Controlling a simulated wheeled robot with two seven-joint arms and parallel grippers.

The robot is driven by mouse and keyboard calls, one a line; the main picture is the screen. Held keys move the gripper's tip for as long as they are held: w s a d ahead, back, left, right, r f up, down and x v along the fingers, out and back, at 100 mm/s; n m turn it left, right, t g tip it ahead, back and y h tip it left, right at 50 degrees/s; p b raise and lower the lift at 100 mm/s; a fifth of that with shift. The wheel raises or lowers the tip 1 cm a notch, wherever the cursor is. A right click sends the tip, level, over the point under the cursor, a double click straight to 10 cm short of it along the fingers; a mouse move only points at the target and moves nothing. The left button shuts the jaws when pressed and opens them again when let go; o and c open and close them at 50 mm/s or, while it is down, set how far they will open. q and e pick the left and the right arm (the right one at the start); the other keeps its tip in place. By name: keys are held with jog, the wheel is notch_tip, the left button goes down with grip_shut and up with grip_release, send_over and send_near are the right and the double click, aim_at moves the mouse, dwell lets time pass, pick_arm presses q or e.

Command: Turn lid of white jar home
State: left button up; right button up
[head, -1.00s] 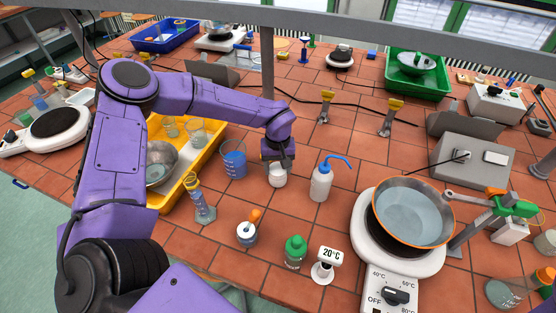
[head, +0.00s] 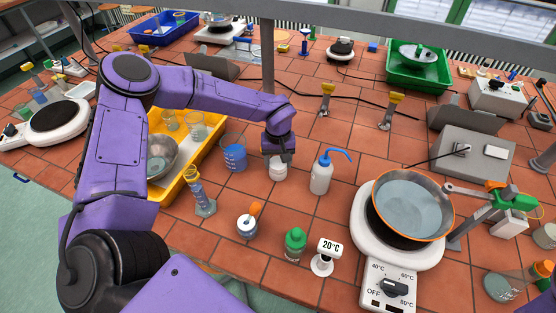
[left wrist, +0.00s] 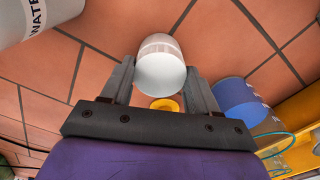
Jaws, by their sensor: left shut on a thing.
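The white jar (head: 278,172) stands upright on the tiled bench, between the blue-filled beaker and the wash bottle. My left gripper (head: 279,155) reaches down onto it from above. In the left wrist view the gripper (left wrist: 160,78) has one finger on each side of the jar's white lid (left wrist: 160,76), shut on it. The jar's body (left wrist: 158,42) shows beyond the lid. The thread and any gap under the lid cannot be made out. My right gripper is not in view.
The beaker of blue liquid (head: 234,158) stands close on the left, the wash bottle (head: 321,178) close on the right. A yellow tray (head: 172,197) lies further left. A green-capped bottle (head: 294,244) and an orange-topped bottle (head: 248,226) stand in front. Bare tiles lie behind the jar.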

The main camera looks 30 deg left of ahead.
pick_arm(q)
jog(key=m, duration=0.4)
jog(key=shift+m, duration=0.4)
jog(key=shift+s+f, duration=0.1)
jog(key=shift+f, duration=0.05)
jog(key=o, duration=1.4)
jog(key=shift+o, duration=0.2)
jog(key=shift+r, duration=2.3)
jog(key=n, duration=0.6)
